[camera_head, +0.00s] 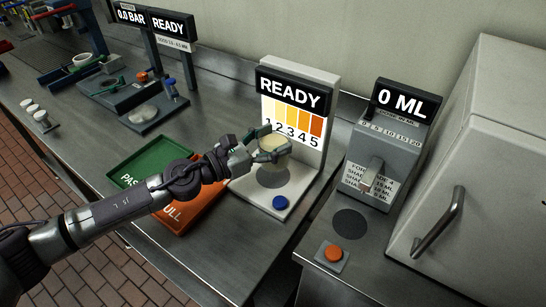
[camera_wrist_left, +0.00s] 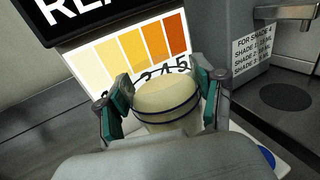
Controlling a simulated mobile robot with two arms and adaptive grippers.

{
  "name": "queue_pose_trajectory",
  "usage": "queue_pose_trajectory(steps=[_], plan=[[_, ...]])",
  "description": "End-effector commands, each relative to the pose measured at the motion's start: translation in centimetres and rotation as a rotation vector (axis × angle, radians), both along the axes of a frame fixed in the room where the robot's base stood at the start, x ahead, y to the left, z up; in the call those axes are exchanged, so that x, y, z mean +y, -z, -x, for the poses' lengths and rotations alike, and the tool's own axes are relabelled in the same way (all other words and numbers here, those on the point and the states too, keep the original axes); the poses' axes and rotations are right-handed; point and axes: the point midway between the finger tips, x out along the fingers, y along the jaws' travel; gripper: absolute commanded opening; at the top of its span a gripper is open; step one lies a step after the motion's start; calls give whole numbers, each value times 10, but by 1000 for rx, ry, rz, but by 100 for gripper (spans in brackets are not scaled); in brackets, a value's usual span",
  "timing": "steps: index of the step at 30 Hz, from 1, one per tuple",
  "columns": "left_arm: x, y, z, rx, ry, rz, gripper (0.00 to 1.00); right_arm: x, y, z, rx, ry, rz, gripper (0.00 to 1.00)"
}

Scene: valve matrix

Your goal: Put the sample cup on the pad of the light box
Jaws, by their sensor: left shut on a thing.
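The sample cup (camera_wrist_left: 166,103) holds a pale yellow content and has dark blue bands. My left gripper (camera_head: 272,148) is shut on the cup, with a teal-padded finger on each side of it in the left wrist view (camera_wrist_left: 165,100). In the head view the cup (camera_head: 274,152) is partly hidden by the fingers. The light box (camera_head: 333,100) shows READY and a lit panel of yellow-to-orange shades numbered 1 to 5. Its round grey pad (camera_head: 272,178) shows just below the cup; a gap seems to separate them. My right gripper is not in view.
A blue button (camera_head: 280,202) sits on the light box base. Green (camera_head: 150,160) and orange (camera_head: 196,211) trays lie to the left, partly under my left arm. A dispenser (camera_head: 384,150) reading 0 ML stands to the right, with an orange button (camera_head: 333,254) before it.

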Motion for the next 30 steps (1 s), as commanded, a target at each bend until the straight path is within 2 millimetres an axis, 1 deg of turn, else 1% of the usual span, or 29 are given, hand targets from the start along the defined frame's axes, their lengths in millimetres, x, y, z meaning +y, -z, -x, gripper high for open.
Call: queue_pose_trajectory(steps=[3,6,9,16,23,24,28,30], plan=[[-1,21,1,5,1,3,23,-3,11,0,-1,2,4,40],[-1,34,0,3,0,2,23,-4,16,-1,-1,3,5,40],[-1,38,0,0,0,2,23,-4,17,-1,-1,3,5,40],[0,37,0,-2,1,1,23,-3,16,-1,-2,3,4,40],[0,45,0,-1,1,2,23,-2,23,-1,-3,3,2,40],[0,45,1,0,1,0,71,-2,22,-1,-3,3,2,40],[0,44,1,0,1,0,93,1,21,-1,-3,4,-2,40],[0,44,1,0,1,0,93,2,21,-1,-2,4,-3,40]])
